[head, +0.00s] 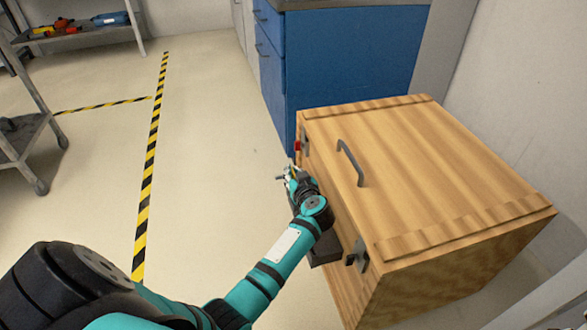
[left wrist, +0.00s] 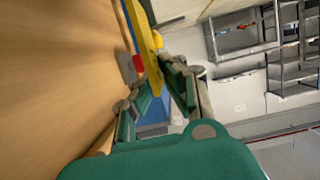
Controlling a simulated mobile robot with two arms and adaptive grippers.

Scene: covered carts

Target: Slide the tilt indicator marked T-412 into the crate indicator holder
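The wooden crate (head: 430,170) stands at the right, and its side wall fills the left of the left wrist view (left wrist: 50,70). My left gripper (head: 291,176) is beside the crate's left face, near its far end. In the left wrist view its fingers (left wrist: 160,82) are closed on a thin yellow plate (left wrist: 147,40), seemingly the tilt indicator, seen nearly edge-on. No T-412 mark can be read. A dark block (head: 325,250) shows at the crate's left face, partly behind my arm. It may be the indicator holder, but I cannot tell. My right gripper is out of view.
A metal handle (head: 351,163) is on the crate's top. A grey latch (head: 357,256) and a red part (head: 298,146) are on its left face. A blue cabinet (head: 345,60) stands behind. The floor left of the crate is clear.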

